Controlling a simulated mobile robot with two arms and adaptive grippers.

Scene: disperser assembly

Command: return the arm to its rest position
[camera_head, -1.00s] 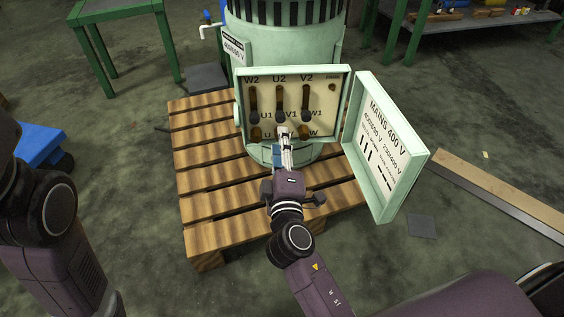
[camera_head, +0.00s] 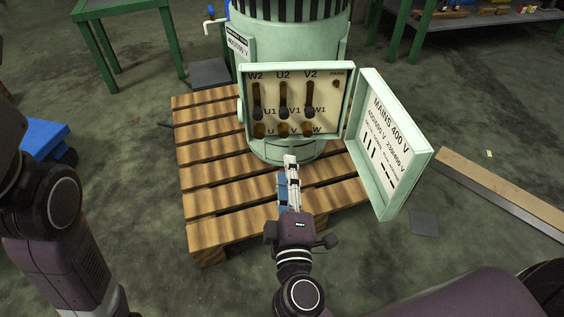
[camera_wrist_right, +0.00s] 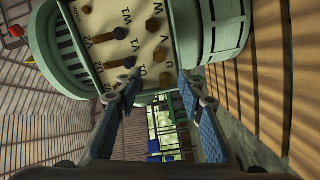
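My right gripper (camera_head: 290,162) is in front of and below the terminal box (camera_head: 241,118), over the wooden pallet (camera_head: 215,190). In the right wrist view its two blue-padded fingers (camera_wrist_right: 157,88) stand apart with nothing between them. The box is open on the pale green motor (camera_head: 290,40). Its cream panel (camera_head: 269,92) carries three dark upright links under W2, U2 and V2, and brown terminals at U, V and W. The panel also shows in the right wrist view (camera_wrist_right: 107,49). My left arm is at the left edge of the head view; its gripper is out of view.
The box's open door (camera_head: 395,150), labelled MAINS 400 V, swings out to the right of the gripper. A green table (camera_head: 130,8) stands back left and a workbench (camera_head: 480,18) back right. A wooden beam (camera_head: 505,185) lies on the floor at right.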

